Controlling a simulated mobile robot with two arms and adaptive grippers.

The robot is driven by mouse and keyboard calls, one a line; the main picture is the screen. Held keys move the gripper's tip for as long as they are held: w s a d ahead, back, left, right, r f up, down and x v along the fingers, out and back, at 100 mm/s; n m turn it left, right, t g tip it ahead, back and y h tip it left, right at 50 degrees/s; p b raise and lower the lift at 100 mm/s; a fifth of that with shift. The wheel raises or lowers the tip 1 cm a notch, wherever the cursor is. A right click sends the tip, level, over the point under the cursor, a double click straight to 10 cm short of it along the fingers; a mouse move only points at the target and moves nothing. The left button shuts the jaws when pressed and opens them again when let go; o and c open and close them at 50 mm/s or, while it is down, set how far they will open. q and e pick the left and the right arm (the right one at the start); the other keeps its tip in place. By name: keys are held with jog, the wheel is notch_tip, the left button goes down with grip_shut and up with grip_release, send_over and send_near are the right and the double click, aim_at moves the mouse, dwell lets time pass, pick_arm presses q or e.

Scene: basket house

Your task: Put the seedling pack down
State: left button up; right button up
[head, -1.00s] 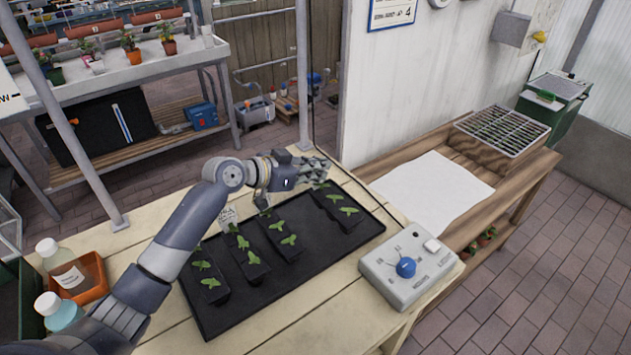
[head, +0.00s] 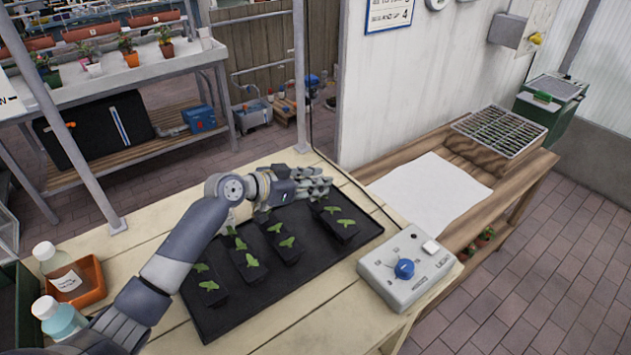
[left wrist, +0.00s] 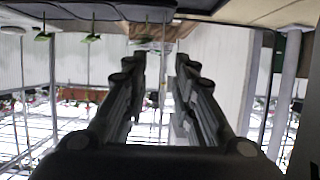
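Several black seedling packs with green leaves sit in a black tray (head: 225,325) on the wooden table. The rightmost pack (head: 338,222) stands apart from the other packs (head: 248,265), with a gap between. My left gripper (head: 318,183) is just above and behind the rightmost pack, near the tray's far edge. In the left wrist view its two fingers (left wrist: 157,75) are apart with nothing visible between them. That view is upside down, with seedling leaves (left wrist: 90,38) at top left. My left forearm hides the tray's far left part. My right gripper is not in view.
A grey control box with a blue knob (head: 404,268) stands right of the tray. Bottles (head: 60,315) and an orange bin (head: 92,282) are at left. A lower wooden bench holds a white sheet (head: 430,193) and a gridded tray (head: 500,132).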

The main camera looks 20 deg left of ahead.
pick_arm(q)
jog(key=shift+r, duration=0.15)
jog(key=b+v, duration=0.1)
jog(key=v, duration=1.1)
